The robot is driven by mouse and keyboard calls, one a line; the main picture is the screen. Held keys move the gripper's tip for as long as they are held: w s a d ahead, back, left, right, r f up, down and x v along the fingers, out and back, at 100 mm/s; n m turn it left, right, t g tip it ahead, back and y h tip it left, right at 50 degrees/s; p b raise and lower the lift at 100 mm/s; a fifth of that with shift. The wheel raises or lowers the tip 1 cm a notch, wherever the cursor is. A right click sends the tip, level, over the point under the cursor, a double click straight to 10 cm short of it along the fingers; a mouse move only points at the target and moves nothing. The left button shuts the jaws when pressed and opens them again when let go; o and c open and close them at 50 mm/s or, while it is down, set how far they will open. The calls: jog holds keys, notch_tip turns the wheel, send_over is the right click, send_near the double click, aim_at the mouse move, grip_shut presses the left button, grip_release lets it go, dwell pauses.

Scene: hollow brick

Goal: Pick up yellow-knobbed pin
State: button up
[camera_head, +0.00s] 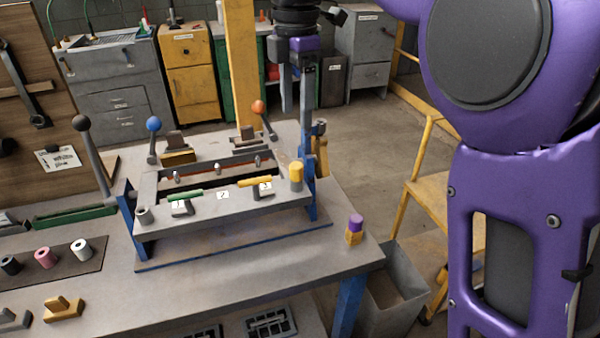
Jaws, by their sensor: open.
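A yellow-knobbed pin (296,172) stands upright at the right front corner of the grey and blue fixture (220,208). Only its yellow knob shows clearly; the part below is hidden in the fixture. My gripper (297,108) points down and appears above the fixture's right end, higher in the picture than the yellow knob. Its two fingers are apart with nothing between them. It does not touch the pin.
Levers with a blue knob (153,124) and an orange knob (258,107) rise behind the fixture. Green (185,195) and yellow (254,182) handles lie along its front rail. A purple-topped piece (355,224) stands right. Black, pink and white cylinders (81,249) stand left.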

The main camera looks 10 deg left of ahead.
aim_at(297, 164)
notch_tip(297, 164, down, 13)
jog(key=shift+b, duration=1.2)
grip_shut()
